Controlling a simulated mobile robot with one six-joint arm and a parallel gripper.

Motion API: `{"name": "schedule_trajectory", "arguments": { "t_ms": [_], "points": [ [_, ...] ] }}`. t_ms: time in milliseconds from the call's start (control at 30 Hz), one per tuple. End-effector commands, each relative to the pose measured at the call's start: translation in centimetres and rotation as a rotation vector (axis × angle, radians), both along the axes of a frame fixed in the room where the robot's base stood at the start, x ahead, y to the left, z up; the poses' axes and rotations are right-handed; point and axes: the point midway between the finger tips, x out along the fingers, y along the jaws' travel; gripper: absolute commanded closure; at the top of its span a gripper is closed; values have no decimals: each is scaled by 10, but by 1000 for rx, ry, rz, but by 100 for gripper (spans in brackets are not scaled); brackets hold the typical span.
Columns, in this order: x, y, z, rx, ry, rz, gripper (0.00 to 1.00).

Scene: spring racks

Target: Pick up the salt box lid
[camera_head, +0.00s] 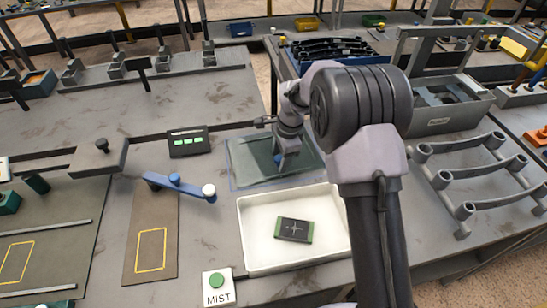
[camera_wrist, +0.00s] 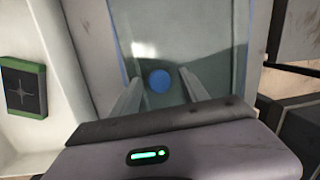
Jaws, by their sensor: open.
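The salt box lid looks like a clear greenish panel with pale blue edges (camera_head: 247,172). It lies flat on the bench behind a white tray. In the wrist view the panel (camera_wrist: 205,52) fills the middle, with a round blue knob (camera_wrist: 159,80) on it. My gripper (camera_head: 281,158) is above the panel, pointing down. In the wrist view my gripper (camera_wrist: 162,92) is open, with one finger on each side of the knob. I cannot tell whether the fingers touch the knob. My wrist hides the near part of the panel.
The white tray (camera_head: 258,260) holds a dark block with green ends (camera_head: 294,230). A blue lever with a white ball (camera_head: 180,187) and a display with green lights (camera_head: 187,142) stand left. A MIST button (camera_head: 217,284) is in front. A grey tube rack (camera_head: 478,172) stands right.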

Motion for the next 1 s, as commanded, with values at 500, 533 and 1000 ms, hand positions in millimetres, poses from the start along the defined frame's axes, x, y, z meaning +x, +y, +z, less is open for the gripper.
{"name": "schedule_trajectory", "arguments": {
  "t_ms": [500, 533, 1000],
  "points": [
    [0, 0, 2, 1, -2, 1, 100],
    [0, 0, 2, 1, -2, 1, 100],
    [2, 0, 49, 1, -7, 1, 100]
  ]
}}
